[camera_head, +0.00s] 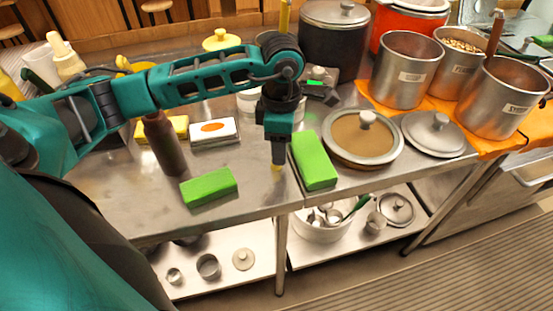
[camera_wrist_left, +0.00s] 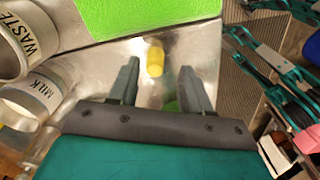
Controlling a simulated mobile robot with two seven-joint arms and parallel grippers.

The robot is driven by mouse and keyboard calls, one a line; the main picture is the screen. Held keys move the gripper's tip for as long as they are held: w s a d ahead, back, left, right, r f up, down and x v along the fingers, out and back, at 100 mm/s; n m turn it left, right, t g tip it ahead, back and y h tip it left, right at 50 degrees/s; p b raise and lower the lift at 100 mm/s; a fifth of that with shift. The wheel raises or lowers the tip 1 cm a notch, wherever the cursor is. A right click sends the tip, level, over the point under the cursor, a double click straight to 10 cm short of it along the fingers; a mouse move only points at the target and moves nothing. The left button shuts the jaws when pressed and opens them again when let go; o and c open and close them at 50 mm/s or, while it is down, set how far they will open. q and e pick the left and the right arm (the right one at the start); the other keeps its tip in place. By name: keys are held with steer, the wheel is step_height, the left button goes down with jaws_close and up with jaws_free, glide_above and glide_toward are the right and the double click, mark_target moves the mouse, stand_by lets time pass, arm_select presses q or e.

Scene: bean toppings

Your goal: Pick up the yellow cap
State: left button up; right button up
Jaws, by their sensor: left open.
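The yellow cap (camera_wrist_left: 155,58) is a small, short cylinder on the steel counter. In the left wrist view it lies just beyond and between my left gripper's fingertips, close to a green block's edge. In the head view only a bit of the cap (camera_head: 277,169) shows at the fingertips. My left gripper (camera_head: 278,160) points down over the counter from above the cap. Its two fingers show apart and empty in the left wrist view (camera_wrist_left: 158,78). I do not see my right gripper.
A green block (camera_head: 314,160) stands right of the gripper, another (camera_head: 209,187) to the left by a brown bottle (camera_head: 164,143). A lidded round pan (camera_head: 362,138) is farther right. Metal containers marked WASTE (camera_wrist_left: 27,35) and MILK (camera_wrist_left: 32,98) are close by. The counter's front edge is near.

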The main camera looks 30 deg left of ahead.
arm_select(q)
steer(key=f+b, duration=0.1)
steer(key=f, duration=0.1)
steer(key=a+f+b, duration=0.1)
steer(key=f, duration=0.1)
steer(key=shift+s+f, duration=0.15)
steer(key=shift+f+b, duration=0.35)
steer(key=shift+d, duration=0.1)
steer(key=shift+r, duration=0.1)
steer(key=c, duration=0.7)
